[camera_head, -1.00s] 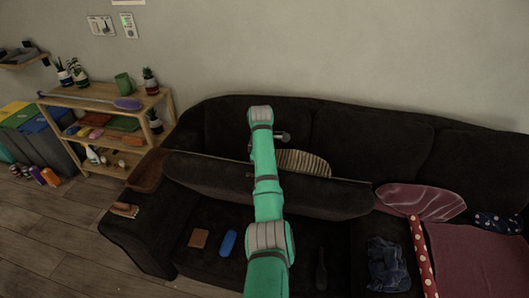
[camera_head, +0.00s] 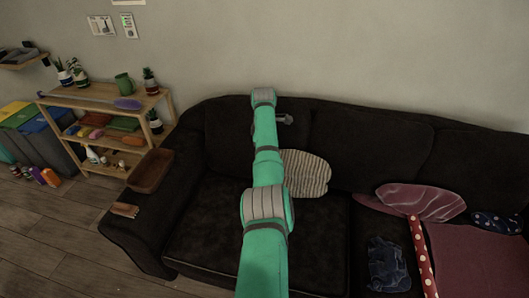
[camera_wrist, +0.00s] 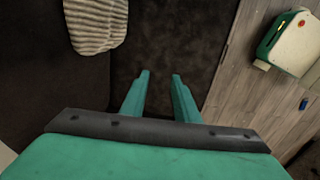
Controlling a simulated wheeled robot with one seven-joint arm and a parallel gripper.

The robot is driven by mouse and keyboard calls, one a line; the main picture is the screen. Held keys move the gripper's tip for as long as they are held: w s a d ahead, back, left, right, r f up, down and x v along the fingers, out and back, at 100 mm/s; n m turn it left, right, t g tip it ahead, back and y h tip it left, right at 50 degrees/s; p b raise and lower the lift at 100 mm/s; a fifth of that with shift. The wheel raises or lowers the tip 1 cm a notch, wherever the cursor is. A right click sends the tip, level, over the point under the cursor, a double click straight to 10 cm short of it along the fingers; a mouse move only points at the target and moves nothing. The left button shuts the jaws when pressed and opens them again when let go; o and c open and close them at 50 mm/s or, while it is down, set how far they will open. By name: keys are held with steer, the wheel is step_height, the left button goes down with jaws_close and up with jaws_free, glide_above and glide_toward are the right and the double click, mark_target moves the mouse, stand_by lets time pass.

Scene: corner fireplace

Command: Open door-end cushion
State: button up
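The dark left seat cushion (camera_head: 225,215) lies flat in the sofa, between the left armrest and the middle of the seat. I take it for the door-end cushion, though no door shows. It also fills the middle of the wrist view (camera_wrist: 165,35). My gripper (camera_wrist: 161,76) is open and empty, its two teal fingers apart above the dark upholstery. I cannot tell whether the fingertips touch it.
A striped pillow (camera_head: 304,174) leans on the backrest. A brown tray (camera_head: 152,170) and a small brown item (camera_head: 125,210) lie on the left armrest. Blue cloth (camera_head: 388,265) and a maroon pillow (camera_head: 425,202) lie to the right. A wooden shelf (camera_head: 105,99) stands at left.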

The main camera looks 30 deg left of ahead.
steer(key=shift+w+a+r, duration=0.1)
steer(key=shift+w+r, duration=0.2)
steer(key=shift+r, duration=0.05)
stand_by(0.5)
